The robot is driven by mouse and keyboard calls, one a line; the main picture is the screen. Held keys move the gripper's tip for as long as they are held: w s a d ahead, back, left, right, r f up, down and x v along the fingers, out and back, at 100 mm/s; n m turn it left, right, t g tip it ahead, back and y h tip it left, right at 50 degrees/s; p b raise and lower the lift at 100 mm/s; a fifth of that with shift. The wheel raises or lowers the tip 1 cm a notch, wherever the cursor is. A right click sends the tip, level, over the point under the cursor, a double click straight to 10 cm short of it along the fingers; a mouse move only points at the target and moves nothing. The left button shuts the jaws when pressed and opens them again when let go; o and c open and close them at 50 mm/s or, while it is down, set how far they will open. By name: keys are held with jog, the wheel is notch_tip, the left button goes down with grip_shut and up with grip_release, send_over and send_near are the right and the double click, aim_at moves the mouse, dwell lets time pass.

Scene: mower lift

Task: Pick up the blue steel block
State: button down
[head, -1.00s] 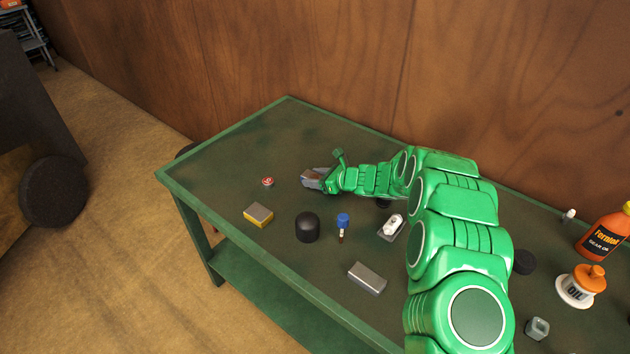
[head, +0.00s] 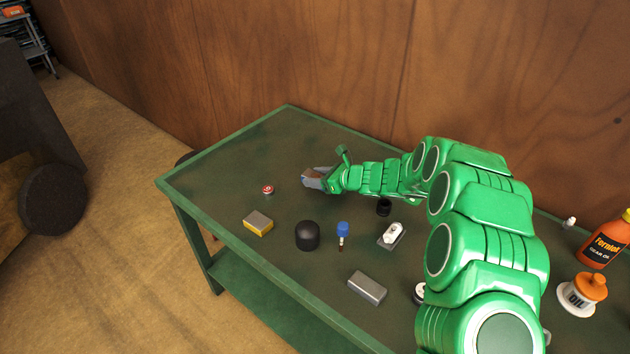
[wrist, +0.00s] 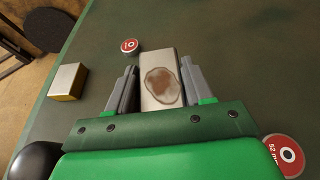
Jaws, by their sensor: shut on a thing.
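My gripper (head: 318,179) is over the far left part of the green table. In the wrist view (wrist: 160,82) its two grey fingers stand on either side of a pale grey block with a brown rusty patch (wrist: 162,85), and it is shut on this block. In the head view the block (head: 311,177) shows at the fingertips, brownish on top. It looks grey to brown, not clearly blue; I see no plainly blue block elsewhere. I cannot tell how high it is above the table.
On the table (head: 250,165) are a red button-like disc (head: 267,190), a yellow-sided grey block (head: 258,223), a black dome (head: 307,235), a blue-topped small item (head: 343,229), a grey bar (head: 367,288) and a white-topped item (head: 392,234). A wooden wall is behind.

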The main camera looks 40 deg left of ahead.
aim_at(317, 175)
jog(key=r, duration=0.1)
jog(key=s+d+r, duration=0.1)
jog(key=r, duration=0.1)
jog(key=shift+s+d, duration=0.35)
jog(key=shift+d, duration=0.05)
jog(key=s+d+r, duration=0.4)
jog(key=s+d, duration=0.2)
jog(key=shift+d, duration=0.35)
